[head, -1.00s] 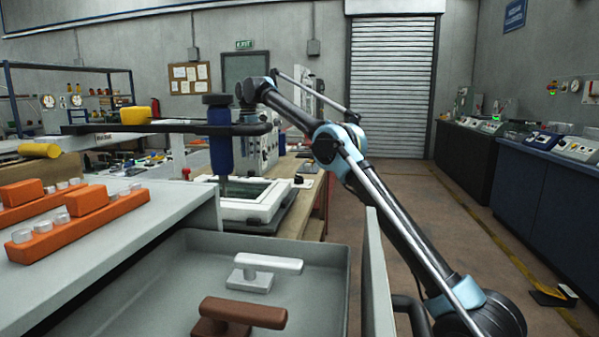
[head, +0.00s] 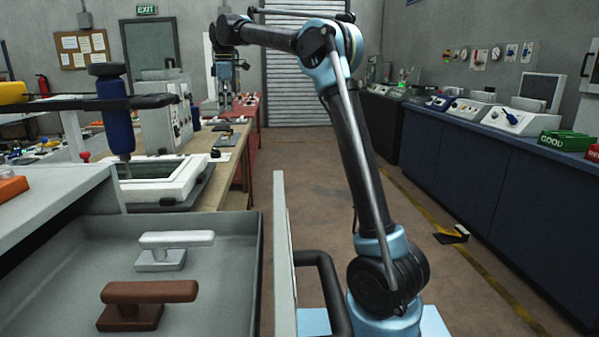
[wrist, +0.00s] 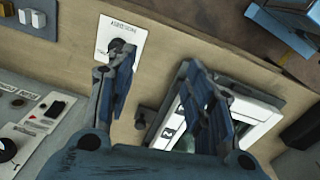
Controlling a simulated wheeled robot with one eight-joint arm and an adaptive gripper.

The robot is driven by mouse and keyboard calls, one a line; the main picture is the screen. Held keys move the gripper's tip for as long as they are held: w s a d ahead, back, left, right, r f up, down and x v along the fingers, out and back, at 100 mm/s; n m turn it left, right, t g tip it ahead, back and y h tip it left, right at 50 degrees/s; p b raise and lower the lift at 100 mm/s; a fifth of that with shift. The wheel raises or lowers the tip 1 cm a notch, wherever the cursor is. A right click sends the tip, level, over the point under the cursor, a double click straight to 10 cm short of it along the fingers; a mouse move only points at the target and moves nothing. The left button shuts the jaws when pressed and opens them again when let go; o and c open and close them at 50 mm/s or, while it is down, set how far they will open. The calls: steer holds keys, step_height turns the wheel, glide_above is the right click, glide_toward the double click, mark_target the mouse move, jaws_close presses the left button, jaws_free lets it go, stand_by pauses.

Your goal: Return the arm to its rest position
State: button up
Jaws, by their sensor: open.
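My arm (head: 345,130) rises in the head view from its base at the lower right to a raised elbow, then reaches left to its wrist (head: 228,30). My gripper (wrist: 157,68) shows in the wrist view with its two blue-grey fingers apart and nothing between them. Beyond the fingers are a wooden surface, a white label plate with a dark round knob (wrist: 122,45), and a white-framed device (wrist: 240,115). I cannot clearly make out the fingers in the head view.
A grey open drawer (head: 215,260) holds a white handle piece (head: 175,243) and a brown one (head: 150,293). A blue-handled tool (head: 117,125) hangs from a dark bracket above a white-framed device (head: 165,180). A dark blue bench (head: 480,165) lines the right.

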steer(key=s+d+f+m, duration=0.25)
steer(key=s+d, duration=0.25)
steer(key=d, duration=0.5)
steer(key=s+d+f+m+t, duration=0.15)
steer(key=s+d+m, duration=0.35)
steer(key=d, duration=0.6)
steer(key=s+d+f+m+g, duration=0.1)
steer(key=s+d+f+m, duration=0.1)
steer(key=s+d, duration=0.6)
steer(key=s+d+f+m, duration=0.3)
steer(key=s+d+f, duration=0.3)
steer(key=s+f, duration=0.2)
steer(key=s+d+f+m+t, duration=0.1)
steer(key=s+d+f+m, duration=0.3)
steer(key=s+d+f, duration=0.2)
steer(key=s+d+f+m, duration=0.3)
steer(key=s+d+f, duration=0.3)
steer(key=s+f, duration=0.4)
step_height(320, 180, down, 4)
steer(key=shift+f+m, duration=0.1)
steer(key=shift+m, duration=0.25)
steer(key=shift+w, duration=0.1)
steer(key=shift+w+f, duration=0.15)
steer(key=shift+w, duration=0.3)
